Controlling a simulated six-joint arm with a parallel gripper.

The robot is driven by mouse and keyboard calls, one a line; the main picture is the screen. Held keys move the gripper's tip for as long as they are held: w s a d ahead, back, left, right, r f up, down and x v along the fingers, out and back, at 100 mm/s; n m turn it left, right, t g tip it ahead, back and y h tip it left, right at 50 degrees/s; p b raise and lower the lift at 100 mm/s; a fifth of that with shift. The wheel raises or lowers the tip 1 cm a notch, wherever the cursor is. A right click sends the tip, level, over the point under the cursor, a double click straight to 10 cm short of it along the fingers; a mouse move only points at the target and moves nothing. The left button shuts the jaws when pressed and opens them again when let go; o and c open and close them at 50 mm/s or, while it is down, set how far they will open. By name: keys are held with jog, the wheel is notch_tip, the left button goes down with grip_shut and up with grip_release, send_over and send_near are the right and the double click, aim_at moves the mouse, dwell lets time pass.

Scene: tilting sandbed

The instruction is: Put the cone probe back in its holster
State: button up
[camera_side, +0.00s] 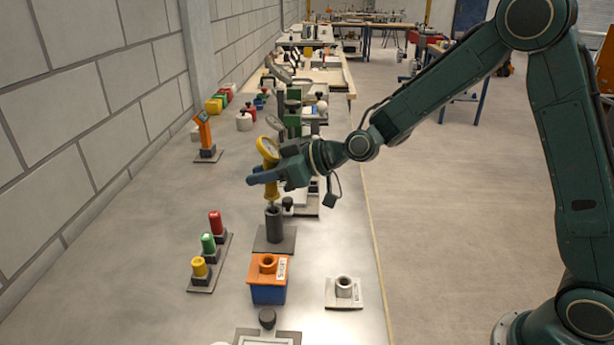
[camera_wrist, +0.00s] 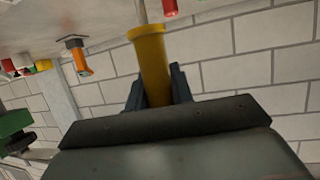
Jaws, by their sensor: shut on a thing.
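The cone probe (camera_side: 271,188) has a yellow handle, a round dial at its top and a thin grey rod below. My gripper (camera_side: 277,175) is shut on the yellow handle, which also shows between the fingers in the wrist view (camera_wrist: 152,62). The probe is nearly upright, with the dial leaning slightly left. A dark upright tube (camera_side: 274,228) on a flat square base, which looks like the holster, stands directly below the probe. The rod reaches the tube's mouth; I cannot tell whether its tip is inside or just above.
An orange-topped blue box (camera_side: 268,292) with a round collar stands in front of the tube. A pale plate with a short ring (camera_side: 344,287) is at its right. Red, green and yellow knobs (camera_side: 208,245) stand at left. An orange device (camera_side: 205,132) is near the wall.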

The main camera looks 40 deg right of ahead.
aim_at(266, 187)
jog(key=shift+f, duration=1.65)
jog(key=o, duration=0.9)
jog(key=v, duration=1.4)
jog(key=shift+f, duration=0.15)
